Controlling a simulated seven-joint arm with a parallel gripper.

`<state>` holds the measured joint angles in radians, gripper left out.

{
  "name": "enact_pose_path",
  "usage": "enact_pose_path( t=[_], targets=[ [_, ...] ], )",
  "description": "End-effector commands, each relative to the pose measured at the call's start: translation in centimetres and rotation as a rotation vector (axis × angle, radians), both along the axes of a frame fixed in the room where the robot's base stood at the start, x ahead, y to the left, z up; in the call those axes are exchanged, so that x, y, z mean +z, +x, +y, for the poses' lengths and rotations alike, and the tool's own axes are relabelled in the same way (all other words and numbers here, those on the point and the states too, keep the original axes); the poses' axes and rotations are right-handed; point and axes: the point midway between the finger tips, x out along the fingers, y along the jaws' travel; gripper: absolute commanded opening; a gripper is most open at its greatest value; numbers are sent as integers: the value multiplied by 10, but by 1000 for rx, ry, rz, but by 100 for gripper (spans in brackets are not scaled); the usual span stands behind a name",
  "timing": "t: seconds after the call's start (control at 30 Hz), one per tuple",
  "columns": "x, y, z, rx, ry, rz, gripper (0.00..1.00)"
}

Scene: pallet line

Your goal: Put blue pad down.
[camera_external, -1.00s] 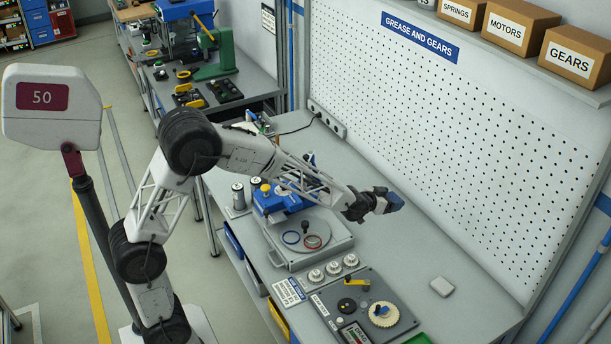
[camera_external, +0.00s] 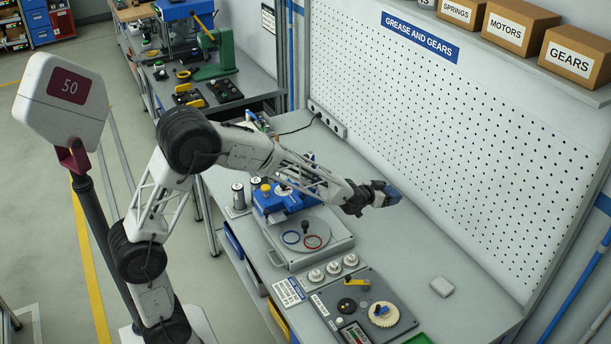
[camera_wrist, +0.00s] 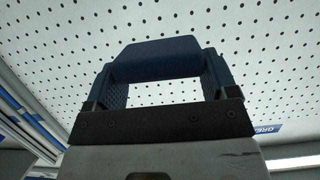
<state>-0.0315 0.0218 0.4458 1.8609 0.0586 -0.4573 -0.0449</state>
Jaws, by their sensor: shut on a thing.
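My gripper (camera_external: 379,192) is shut on the blue pad (camera_external: 392,194) and holds it in the air above the workbench, in front of the pegboard. In the wrist view the dark blue pad (camera_wrist: 155,58) spans between my two fingers, with pegboard behind it. The grey bench top (camera_external: 395,245) below is bare, apart from a small light grey block (camera_external: 441,287) to the lower right.
A grey plate (camera_external: 326,240) with a blue ring and a red ring lies left of my gripper, beside a blue device (camera_external: 277,202). Round knobs and a panel with a cream gear (camera_external: 384,315) are nearer the front. The pegboard (camera_external: 450,130) bounds the bench behind.

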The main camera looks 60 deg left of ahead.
Motion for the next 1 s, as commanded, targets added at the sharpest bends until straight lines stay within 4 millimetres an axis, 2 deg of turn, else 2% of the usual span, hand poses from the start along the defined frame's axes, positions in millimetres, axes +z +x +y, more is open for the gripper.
enact_pose_path(
  t=[0.27,0.5,1.0],
  targets=[
    [22,10,61,18,2,0,57],
    [43,15,124,35,1,-1,57],
    [84,5,259,88,2,-1,57]
  ],
)
